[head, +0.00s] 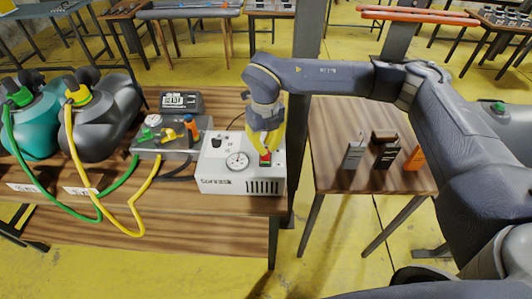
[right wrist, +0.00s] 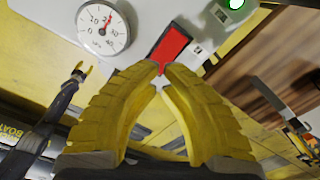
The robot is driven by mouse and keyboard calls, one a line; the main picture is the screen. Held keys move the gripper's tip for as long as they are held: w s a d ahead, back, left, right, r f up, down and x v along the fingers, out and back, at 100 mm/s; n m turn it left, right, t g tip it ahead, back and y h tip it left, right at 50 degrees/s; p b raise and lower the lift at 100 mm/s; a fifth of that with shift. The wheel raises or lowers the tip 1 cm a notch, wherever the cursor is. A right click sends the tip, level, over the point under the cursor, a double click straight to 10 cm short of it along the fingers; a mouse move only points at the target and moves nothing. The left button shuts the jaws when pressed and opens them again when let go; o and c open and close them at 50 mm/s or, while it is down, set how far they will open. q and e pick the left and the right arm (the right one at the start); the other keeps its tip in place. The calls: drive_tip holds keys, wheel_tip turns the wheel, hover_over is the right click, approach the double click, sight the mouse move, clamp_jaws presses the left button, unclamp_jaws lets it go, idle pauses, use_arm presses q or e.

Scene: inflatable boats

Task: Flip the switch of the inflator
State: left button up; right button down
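The inflator is a white box (head: 225,178) with a round gauge on its front, standing on the wooden table left of centre. Its red switch (head: 265,158) is on the right part of the front; it also shows in the right wrist view as a red rocker (right wrist: 170,48). My right gripper (head: 266,148) points down at the switch. In the right wrist view its yellow fingers (right wrist: 162,70) are drawn together, tips at the lower end of the red switch and partly covering it. I cannot tell whether they touch it.
A grey valve box (head: 160,148) with green and yellow hoses stands left of the inflator, beside teal and grey inflatable boats (head: 105,120). A dark post rises just right of the inflator. A side table (head: 345,115) holds small grey and orange items.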

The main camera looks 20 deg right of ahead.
sight(265, 158)
drive_tip(key=shift+f, duration=2.35)
idle(1.3)
drive_tip(key=shift+r, duration=3.55)
